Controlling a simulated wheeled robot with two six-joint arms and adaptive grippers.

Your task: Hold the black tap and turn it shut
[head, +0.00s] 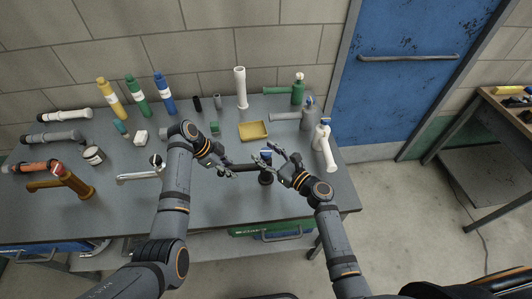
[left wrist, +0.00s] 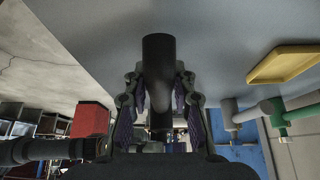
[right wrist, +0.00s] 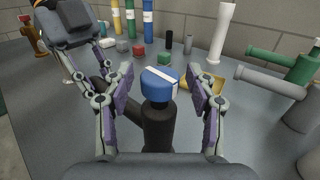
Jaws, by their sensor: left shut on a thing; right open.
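The black tap stands near the front edge of the grey bench, its body (head: 266,178) upright and its spout (head: 240,167) reaching left. Its blue knob (right wrist: 159,85) has a white stripe lying aslant across the top. My left gripper (head: 227,168) is shut on the spout near its free end; the dark tube (left wrist: 158,60) shows between its fingers in the left wrist view. My right gripper (head: 270,153) is open at the knob. In the right wrist view its fingers (right wrist: 160,90) stand either side of the knob, with gaps on both sides.
A yellow tray (head: 254,130) lies behind the tap. A white tap (head: 325,150), a grey tap (head: 305,115) and a green tap (head: 298,90) stand to the right. A chrome-coloured tap (head: 140,177) is left of my left arm. Bottles (head: 163,93) line the wall.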

